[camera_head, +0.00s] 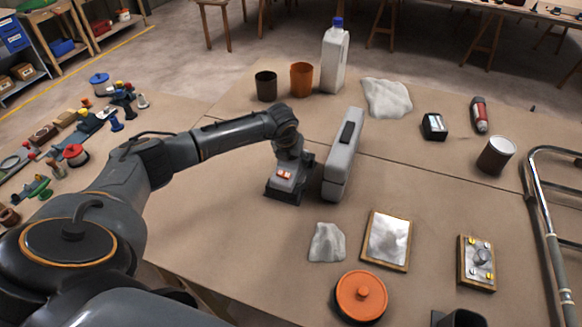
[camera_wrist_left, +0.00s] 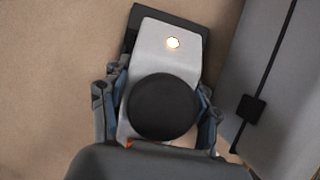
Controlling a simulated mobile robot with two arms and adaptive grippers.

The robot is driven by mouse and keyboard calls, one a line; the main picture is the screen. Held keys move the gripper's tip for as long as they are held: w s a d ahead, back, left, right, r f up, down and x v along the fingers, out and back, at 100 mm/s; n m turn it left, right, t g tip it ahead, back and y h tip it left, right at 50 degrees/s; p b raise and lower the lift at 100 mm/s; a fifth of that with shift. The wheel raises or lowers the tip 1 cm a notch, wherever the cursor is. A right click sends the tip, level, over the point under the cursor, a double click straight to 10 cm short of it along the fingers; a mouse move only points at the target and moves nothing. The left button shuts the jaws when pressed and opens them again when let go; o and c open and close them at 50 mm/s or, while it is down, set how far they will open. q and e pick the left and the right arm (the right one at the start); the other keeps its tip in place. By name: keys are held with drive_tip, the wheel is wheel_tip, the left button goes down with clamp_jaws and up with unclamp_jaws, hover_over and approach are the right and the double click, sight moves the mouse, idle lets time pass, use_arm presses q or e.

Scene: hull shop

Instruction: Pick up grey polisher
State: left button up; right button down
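The grey polisher (camera_wrist_left: 170,62) lies on the tan table, with a pale grey body, a black edge at its far end and a round black knob. In the head view its dark base (camera_head: 287,194) shows under my left gripper (camera_head: 288,178), and the wrist hides much of it. In the left wrist view the fingers of my left gripper (camera_wrist_left: 160,112) stand on both sides of the polisher, close to its sides. I cannot tell if they touch it.
A grey case (camera_head: 342,165) with a black handle stands close to the right of my left gripper. An orange-lidded round tin (camera_head: 361,295), a framed plate (camera_head: 387,240) and a grey cloth (camera_head: 327,242) lie nearer. A metal rail (camera_head: 546,215) stands at the right. The table's left middle is clear.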

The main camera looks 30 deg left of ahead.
sight(288, 164)
use_arm(q)
drive_tip(key=c, duration=0.7)
drive_tip(key=shift+w+r, duration=0.1)
clamp_jaws()
drive_tip(key=shift+r, duration=0.15)
drive_tip(key=shift+r+b, duration=0.25)
drive_tip(key=shift+b, duration=0.05)
wheel_tip(288, 164, up, 2)
drive_tip(key=shift+r+b, duration=0.15)
drive_tip(key=shift+b, duration=0.5)
drive_tip(key=s+r, duration=0.2)
drive_tip(key=s+d+r+b, duration=0.1)
drive_tip(key=s+r, duration=0.1)
drive_tip(key=r, duration=0.1)
drive_tip(key=shift+s+r, duration=0.1)
drive_tip(key=shift+s, duration=0.05)
drive_tip(key=s+d+r+b, duration=0.2)
drive_tip(key=s+r, duration=0.2)
drive_tip(key=s, duration=0.5)
drive_tip(key=shift+s+d+r+b, duration=0.2)
drive_tip(key=shift+r+b, duration=0.15)
